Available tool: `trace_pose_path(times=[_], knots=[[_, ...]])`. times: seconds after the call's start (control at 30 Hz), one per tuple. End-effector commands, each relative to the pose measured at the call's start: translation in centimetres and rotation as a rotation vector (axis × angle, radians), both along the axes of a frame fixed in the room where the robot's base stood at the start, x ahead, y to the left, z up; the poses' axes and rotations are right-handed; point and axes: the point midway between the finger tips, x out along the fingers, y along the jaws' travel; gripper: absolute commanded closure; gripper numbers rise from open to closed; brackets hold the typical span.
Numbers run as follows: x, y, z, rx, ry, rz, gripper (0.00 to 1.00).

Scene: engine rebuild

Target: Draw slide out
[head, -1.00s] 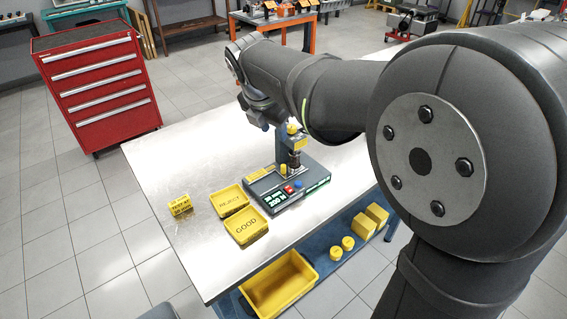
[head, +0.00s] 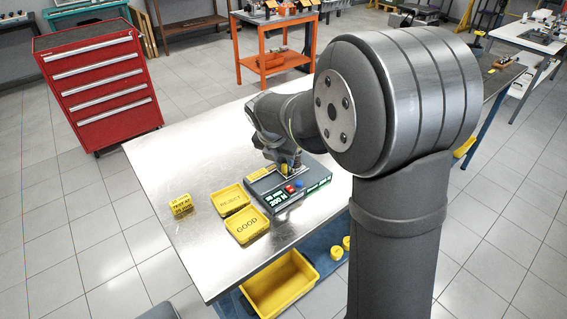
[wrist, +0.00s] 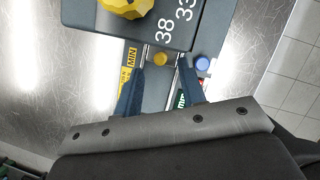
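The grey tester (head: 315,190) stands on the metal table, with its base below my arm. In the wrist view, a small yellow knob (wrist: 160,59) shows at the tester's slide, between pale rails. The slide itself is mostly hidden from me. My gripper (wrist: 158,64) is open, with one dark blue finger on each side of the small knob; I cannot tell whether they touch it. In the head view, my gripper (head: 290,166) is low over the tester and hides much of its column. A larger yellow knob (wrist: 127,6) tops the column in the wrist view.
A blue button (wrist: 203,63) sits right beside my right finger. The yellow REJECT tray (head: 231,200) and GOOD tray (head: 247,226) stand left of the tester, with a yellow block (head: 181,204) farther left. A yellow bin (head: 281,288) is at the front.

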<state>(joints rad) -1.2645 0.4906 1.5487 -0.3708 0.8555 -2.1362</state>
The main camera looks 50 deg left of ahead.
Motion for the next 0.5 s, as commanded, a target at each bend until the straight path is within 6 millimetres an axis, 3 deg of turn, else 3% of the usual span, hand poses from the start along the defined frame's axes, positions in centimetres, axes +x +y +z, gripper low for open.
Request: trace_pose_path(times=[0.2, 0.5], knots=[[1.0, 0.5, -2.7, -0.001, 0.001, -0.001, 0.63], [1.3, 0.6, -3.4, 0.001, 0.001, -0.001, 0.63]])
